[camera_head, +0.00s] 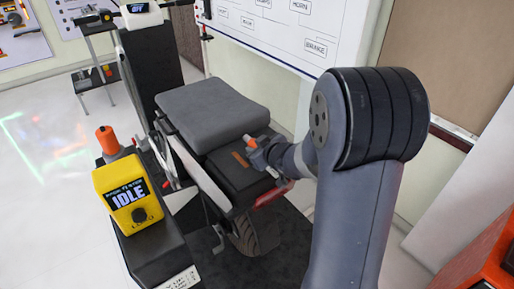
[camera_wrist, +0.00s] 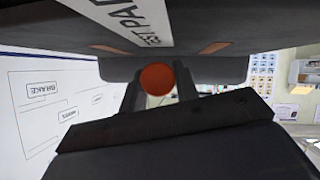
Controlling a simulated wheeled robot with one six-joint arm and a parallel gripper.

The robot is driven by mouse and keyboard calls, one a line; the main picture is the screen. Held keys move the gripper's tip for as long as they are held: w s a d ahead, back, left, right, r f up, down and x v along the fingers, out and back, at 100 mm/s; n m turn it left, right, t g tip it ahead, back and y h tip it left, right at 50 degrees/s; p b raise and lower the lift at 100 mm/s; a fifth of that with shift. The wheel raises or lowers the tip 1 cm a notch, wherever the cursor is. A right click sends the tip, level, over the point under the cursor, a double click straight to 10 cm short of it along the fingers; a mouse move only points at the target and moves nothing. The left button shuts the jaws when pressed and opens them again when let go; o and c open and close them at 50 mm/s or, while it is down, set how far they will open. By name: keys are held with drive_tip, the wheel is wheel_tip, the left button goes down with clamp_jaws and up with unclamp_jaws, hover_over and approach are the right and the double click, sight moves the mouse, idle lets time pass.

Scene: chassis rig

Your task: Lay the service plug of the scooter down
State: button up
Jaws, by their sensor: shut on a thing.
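The scooter's service plug shows as an orange end (camera_head: 252,142) at my gripper, over the dark rear deck behind the grey seat (camera_head: 212,112). In the wrist view the plug (camera_wrist: 157,79) is a round orange-red face between the dark fingers. My gripper (camera_head: 257,151) is shut on it. The deck (camera_head: 236,172) has an orange mark on top. Whether the plug touches the deck cannot be told. Most of the plug's body is hidden by the fingers.
A whiteboard (camera_head: 290,30) with labelled boxes is behind the scooter. An orange-red cabinet (camera_head: 490,262) is at lower right.

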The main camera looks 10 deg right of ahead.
drive_tip(key=shift+s+f+b, duration=0.1)
drive_tip(key=shift+f+b, duration=0.4)
drive_tip(key=shift+f, duration=0.15)
